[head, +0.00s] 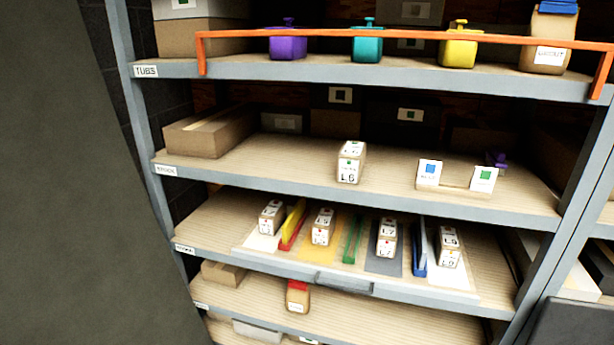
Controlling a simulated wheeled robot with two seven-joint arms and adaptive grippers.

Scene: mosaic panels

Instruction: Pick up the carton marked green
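A small tan carton (350,163) with white labels reading L6 stands alone near the front of the middle shelf. Its label may bear a small green mark, too small to be sure. Several similar labelled cartons lie on the pull-out tray below: one at left (270,218), one (322,227), one (387,238) and one at right (449,247). A dark box (409,130) at the back of the middle shelf bears a green square on a white label. Neither of my grippers is in view.
A holder (455,191) with blue and green cards stands right of the L6 carton. An orange rail (400,36) crosses the tub shelf. Coloured dividers, including a green one (352,240), separate the tray cartons. An open box (205,135) sits left; bare shelf lies between.

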